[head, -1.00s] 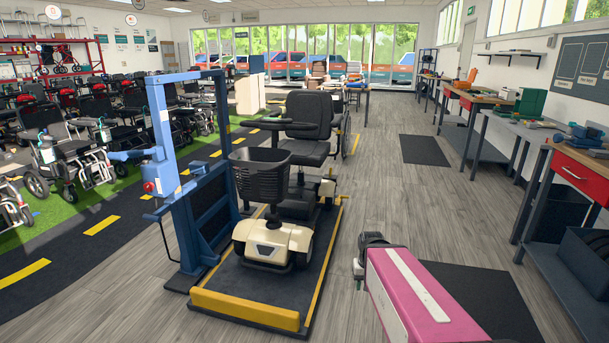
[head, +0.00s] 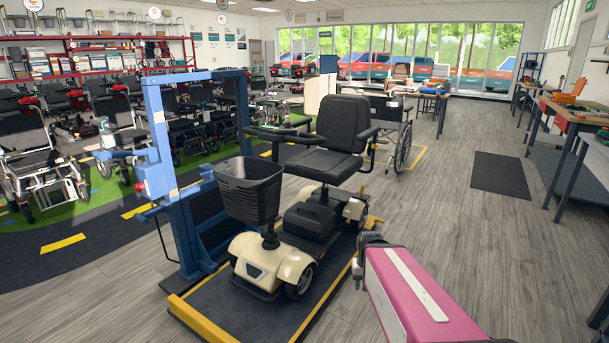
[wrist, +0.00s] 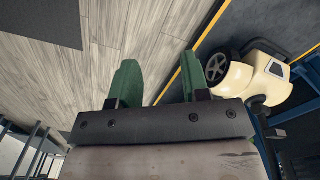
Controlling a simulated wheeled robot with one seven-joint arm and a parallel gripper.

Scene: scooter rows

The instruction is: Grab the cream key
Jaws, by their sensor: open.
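I cannot make out a cream key in either view. A cream mobility scooter (head: 270,262) with a black seat and a dark front basket (head: 250,190) stands on a low platform; any key on it is too small to tell or hidden. My gripper (wrist: 158,80) shows in the wrist view with its two green fingers apart, open and empty above the wooden floor. The scooter's cream front (wrist: 262,82) is to the right of the fingers, apart from them. In the head view my pink arm is at lower right, beside the platform.
A blue lift frame (head: 165,180) stands left of the scooter. The platform's yellow edge (head: 205,322) borders the floor. A wheelchair (head: 402,140) is behind the scooter. Workbenches (head: 570,115) line the right wall. The grey floor (head: 470,240) right of the scooter is mostly clear.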

